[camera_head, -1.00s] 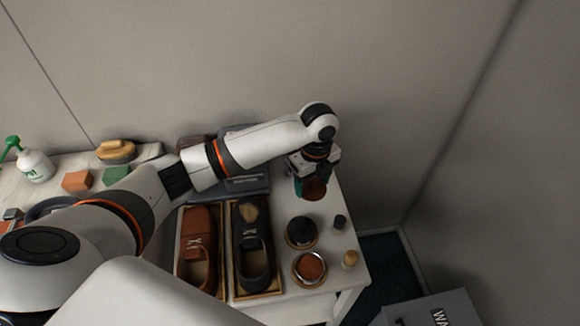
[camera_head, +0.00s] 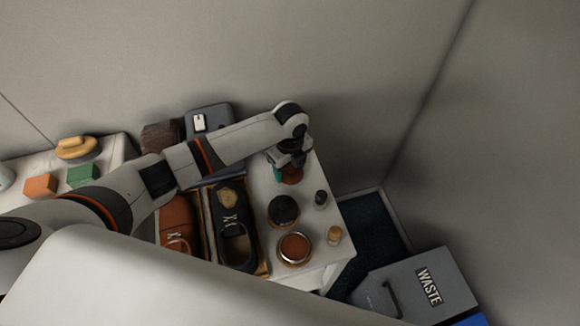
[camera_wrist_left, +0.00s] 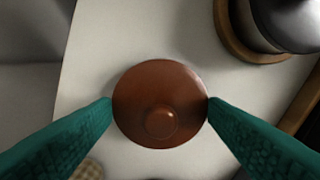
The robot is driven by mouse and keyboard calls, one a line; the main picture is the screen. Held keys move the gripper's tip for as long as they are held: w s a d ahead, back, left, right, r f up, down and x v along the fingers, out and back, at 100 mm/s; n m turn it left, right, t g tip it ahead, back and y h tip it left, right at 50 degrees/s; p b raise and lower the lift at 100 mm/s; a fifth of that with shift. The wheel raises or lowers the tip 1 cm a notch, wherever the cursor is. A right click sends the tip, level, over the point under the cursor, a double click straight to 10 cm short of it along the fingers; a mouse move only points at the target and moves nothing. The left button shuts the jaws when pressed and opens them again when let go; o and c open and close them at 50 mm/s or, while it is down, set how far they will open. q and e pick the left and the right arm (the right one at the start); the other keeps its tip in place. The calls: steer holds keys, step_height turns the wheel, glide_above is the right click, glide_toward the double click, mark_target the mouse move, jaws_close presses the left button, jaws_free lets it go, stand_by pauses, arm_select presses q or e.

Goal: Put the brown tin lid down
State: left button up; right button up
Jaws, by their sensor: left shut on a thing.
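The brown tin lid (camera_head: 293,176) is round with a small knob on top. It is between the green fingers of my left gripper (camera_head: 288,170), over the far right corner of the white table. In the left wrist view the lid (camera_wrist_left: 158,84) has both fingertips against its edges, one on each side, and the white tabletop shows around it. My left gripper (camera_wrist_left: 160,103) is shut on it. I cannot tell whether its underside touches the table. My right gripper is not in view.
A dark round tin (camera_head: 283,211) and a tin with a brown top (camera_head: 295,248) stand nearer on the table. Shoes (camera_head: 236,240) lie left in wooden trays. A grey waste bin (camera_head: 403,287) is lower right.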

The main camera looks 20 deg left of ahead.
mark_target(290, 168)
arm_select(q)
steer(key=shift+f, duration=0.35)
steer(key=o, duration=0.9)
steer(key=shift+f, duration=0.1)
steer(key=shift+o, duration=0.2)
step_height(290, 168, up, 12)
